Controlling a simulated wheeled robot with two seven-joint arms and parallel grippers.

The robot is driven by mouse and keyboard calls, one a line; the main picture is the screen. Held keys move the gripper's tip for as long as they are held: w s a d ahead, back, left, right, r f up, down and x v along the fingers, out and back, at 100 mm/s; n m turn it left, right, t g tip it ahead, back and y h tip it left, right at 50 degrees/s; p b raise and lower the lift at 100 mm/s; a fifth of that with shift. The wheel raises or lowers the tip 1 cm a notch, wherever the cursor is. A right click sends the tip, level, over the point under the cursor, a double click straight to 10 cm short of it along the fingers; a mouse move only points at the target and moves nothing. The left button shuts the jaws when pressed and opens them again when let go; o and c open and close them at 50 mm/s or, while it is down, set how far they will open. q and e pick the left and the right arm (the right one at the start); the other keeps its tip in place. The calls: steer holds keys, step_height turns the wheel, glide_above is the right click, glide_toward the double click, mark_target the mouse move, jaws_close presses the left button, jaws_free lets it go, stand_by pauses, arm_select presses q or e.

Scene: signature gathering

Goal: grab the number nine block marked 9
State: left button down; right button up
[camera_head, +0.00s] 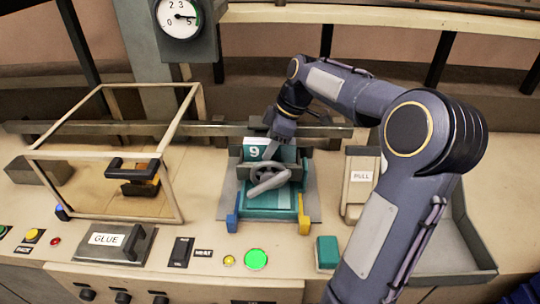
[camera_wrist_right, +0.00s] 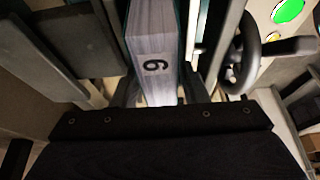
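The number nine block (camera_head: 254,148) has a pale end face with a dark 9 and sits in the teal machine (camera_head: 285,200) in the middle of the counter. In the right wrist view the block (camera_wrist_right: 155,45) is a long grey piece, and its number appears upside down. My right gripper (camera_head: 283,127) reaches down over the back of the machine, just behind and right of the number face. Its fingers (camera_wrist_right: 160,95) lie on either side of the block's near end; whether they press on it is unclear. My left gripper is not in view.
A handwheel (camera_head: 268,178) stands at the machine's front. A frame box (camera_head: 105,150) is on the left, with a GLUE lever (camera_head: 107,240) before it. A PULL panel (camera_head: 359,178) is close on the right. A green button (camera_head: 256,259) lies in front.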

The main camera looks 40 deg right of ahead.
steer(key=c, duration=0.7)
jaws_close()
steer(key=shift+r, duration=0.1)
